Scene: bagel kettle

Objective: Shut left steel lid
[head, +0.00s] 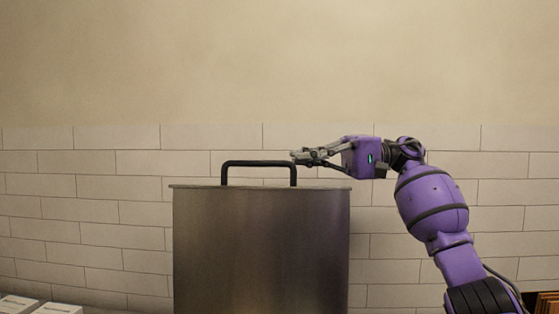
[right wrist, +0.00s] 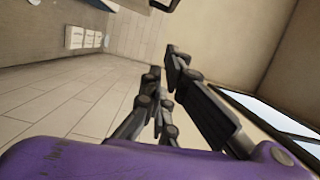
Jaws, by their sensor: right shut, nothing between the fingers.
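A tall steel body (head: 262,255) stands in the middle of the head view. A thin steel lid edge (head: 200,187) runs level along its top, slightly wider than the body, and seems to be seen edge-on. A black U-shaped handle (head: 257,163) rises above that edge. My right gripper (head: 295,157) is shut and empty, its tips by the handle's upper right corner; I cannot tell whether they touch. Its fingers also show in the right wrist view (right wrist: 162,66), with no handle between them. My left gripper is not in view.
White boxes (head: 57,309) sit low at the left of the head view. A brown wooden item (head: 547,303) stands at the lower right edge. A tiled wall (head: 90,215) lies behind the steel body. The space above the handle looks clear.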

